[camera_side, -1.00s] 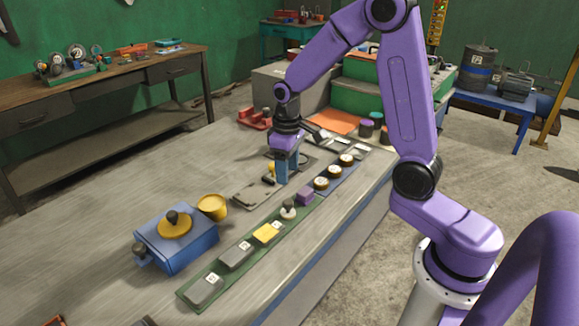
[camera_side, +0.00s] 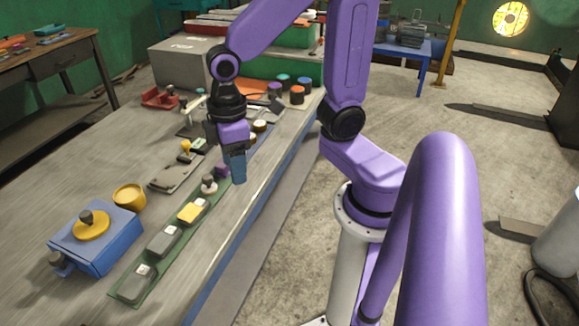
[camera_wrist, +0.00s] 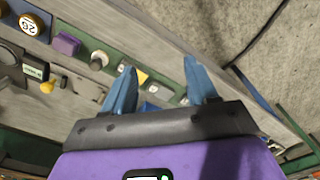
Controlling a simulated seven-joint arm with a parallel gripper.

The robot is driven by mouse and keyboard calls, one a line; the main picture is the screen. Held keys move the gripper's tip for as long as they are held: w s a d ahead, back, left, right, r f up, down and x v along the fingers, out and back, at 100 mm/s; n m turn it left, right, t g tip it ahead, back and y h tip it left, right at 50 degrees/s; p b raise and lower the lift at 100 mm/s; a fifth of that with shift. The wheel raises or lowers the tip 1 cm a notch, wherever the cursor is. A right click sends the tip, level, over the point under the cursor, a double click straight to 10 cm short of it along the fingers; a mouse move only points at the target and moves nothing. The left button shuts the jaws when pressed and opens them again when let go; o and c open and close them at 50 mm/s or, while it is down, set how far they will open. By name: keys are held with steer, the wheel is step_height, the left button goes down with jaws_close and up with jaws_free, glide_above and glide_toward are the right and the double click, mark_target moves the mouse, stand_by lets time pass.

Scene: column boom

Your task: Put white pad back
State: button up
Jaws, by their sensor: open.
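No flat white pad can be told for certain. A whitish round piece with a dark knob (camera_side: 209,185) stands on the green strip (camera_side: 151,263); it also shows in the wrist view (camera_wrist: 99,60). A yellow pad (camera_side: 193,211), grey pads (camera_side: 163,241) and a purple block (camera_side: 221,168) share the strip. My gripper (camera_side: 236,168), with blue fingertips, is open and appears empty, pointing down near the bench's right edge, right of the whitish piece. In the wrist view my gripper (camera_wrist: 161,78) shows its fingers apart, the strip passing behind them.
A blue box with a yellow disc (camera_side: 91,226) and a yellow cup (camera_side: 129,196) stand left of the strip. A grey plate (camera_side: 172,178) with a yellow knob piece (camera_side: 186,150) lies beside it. Several coloured jars (camera_side: 297,94) stand at the back. The bench's left middle is clear.

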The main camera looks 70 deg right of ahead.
steer(key=s+r+n, duration=0.1)
steer(key=s+n, duration=0.2)
steer(key=s, duration=0.8)
steer(key=shift+s+d+n, duration=0.25)
steer(key=shift+d+n, duration=0.15)
steer(key=shift+d, duration=0.05)
